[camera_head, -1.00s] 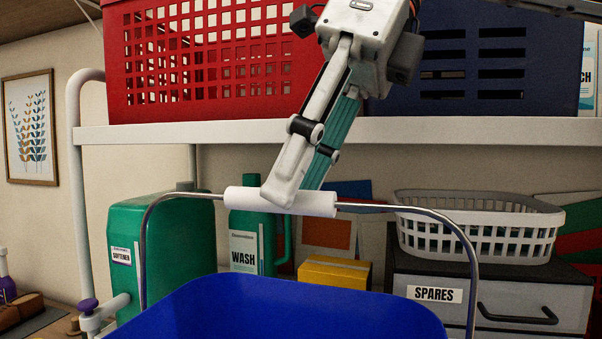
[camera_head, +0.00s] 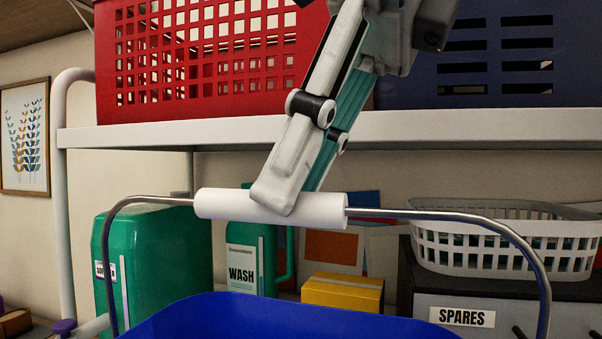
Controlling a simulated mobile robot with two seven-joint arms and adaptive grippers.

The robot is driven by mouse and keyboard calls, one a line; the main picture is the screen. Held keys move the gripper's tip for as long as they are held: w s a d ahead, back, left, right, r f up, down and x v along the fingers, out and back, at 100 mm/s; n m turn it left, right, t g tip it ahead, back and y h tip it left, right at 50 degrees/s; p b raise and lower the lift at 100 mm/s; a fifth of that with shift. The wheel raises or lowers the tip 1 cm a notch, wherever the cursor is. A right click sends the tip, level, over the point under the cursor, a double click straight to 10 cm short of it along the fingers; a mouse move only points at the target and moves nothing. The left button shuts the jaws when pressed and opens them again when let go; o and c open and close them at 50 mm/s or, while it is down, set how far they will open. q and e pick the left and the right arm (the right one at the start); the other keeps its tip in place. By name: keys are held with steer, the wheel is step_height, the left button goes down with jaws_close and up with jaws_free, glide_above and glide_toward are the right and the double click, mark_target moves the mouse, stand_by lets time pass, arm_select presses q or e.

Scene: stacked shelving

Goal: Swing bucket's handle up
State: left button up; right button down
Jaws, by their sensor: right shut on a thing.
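A blue bucket (camera_head: 290,318) stands at the bottom of the head view, with only its upper rim part in sight. Its thin metal handle (camera_head: 430,214) arches up above the rim. The handle has a white cylindrical grip (camera_head: 225,204) at the top. My right gripper (camera_head: 283,203) reaches down from above and is shut on the white grip. One pale finger lies in front of the grip; a teal-sided finger shows behind it. The handle's lower ends are out of frame. My left gripper is not in view.
A white shelf (camera_head: 225,133) runs across behind, carrying a red perforated crate (camera_head: 200,105) and a dark blue crate (camera_head: 500,90). Below stand a green softener container (camera_head: 160,260), a green wash bottle (camera_head: 240,255), a yellow box (camera_head: 342,293), a grey basket (camera_head: 490,255) and a spares drawer unit (camera_head: 480,300).

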steer(key=c, duration=2)
jaws_free()
steer(key=shift+s, duration=0.1)
steer(key=shift+o, duration=0.2)
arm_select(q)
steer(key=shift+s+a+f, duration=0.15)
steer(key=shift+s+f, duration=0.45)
arm_select(e)
steer(key=v, duration=1.2)
